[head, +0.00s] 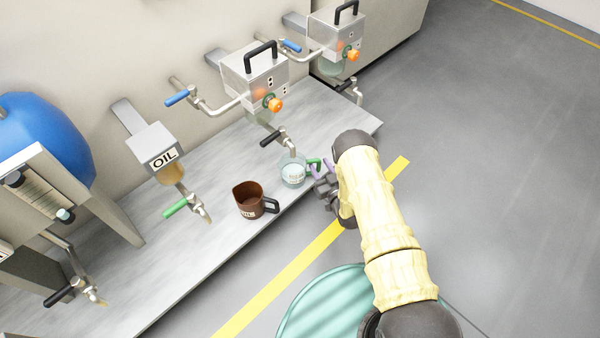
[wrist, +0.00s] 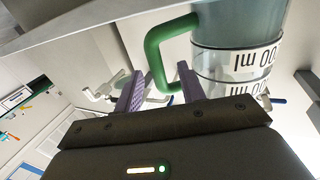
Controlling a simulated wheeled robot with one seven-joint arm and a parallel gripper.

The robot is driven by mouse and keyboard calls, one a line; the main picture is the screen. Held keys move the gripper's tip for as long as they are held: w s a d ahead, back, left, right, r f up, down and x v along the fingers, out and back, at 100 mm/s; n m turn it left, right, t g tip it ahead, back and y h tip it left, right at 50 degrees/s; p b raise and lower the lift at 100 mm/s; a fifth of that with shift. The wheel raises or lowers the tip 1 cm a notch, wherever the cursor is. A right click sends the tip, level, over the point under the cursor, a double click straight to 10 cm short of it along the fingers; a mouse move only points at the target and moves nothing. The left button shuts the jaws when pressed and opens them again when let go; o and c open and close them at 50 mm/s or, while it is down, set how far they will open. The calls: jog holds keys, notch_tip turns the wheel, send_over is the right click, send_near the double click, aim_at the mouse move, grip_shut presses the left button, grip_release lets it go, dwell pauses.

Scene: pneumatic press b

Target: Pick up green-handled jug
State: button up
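The green-handled jug (head: 293,175) is clear with a white label and stands upright on the grey bench near its front edge. Its green handle (head: 314,162) points right, toward my gripper (head: 319,174). In the wrist view the jug (wrist: 238,28) fills the upper right, and its green handle (wrist: 153,52) loops down to the left. My gripper (wrist: 160,70) is open, with one purple finger on each side of the handle's lower part in the picture. I see gaps between fingers and handle. Whether the handle lies fully between the fingertips or just beyond them I cannot tell.
A brown jug (head: 248,202) with a dark handle stands left of the green-handled jug. A tap with a black lever (head: 272,138) hangs close above the clear jug. An OIL dispenser (head: 160,150) is farther left. The floor right of the bench (head: 350,120) is open.

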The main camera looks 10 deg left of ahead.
jog(key=b+x, duration=0.2)
jog(key=x, duration=0.1)
jog(key=shift+w+f, duration=0.15)
jog(key=shift+w+a, duration=0.1)
jog(key=shift+w, duration=0.1)
jog(key=shift+r, duration=0.2)
grip_shut()
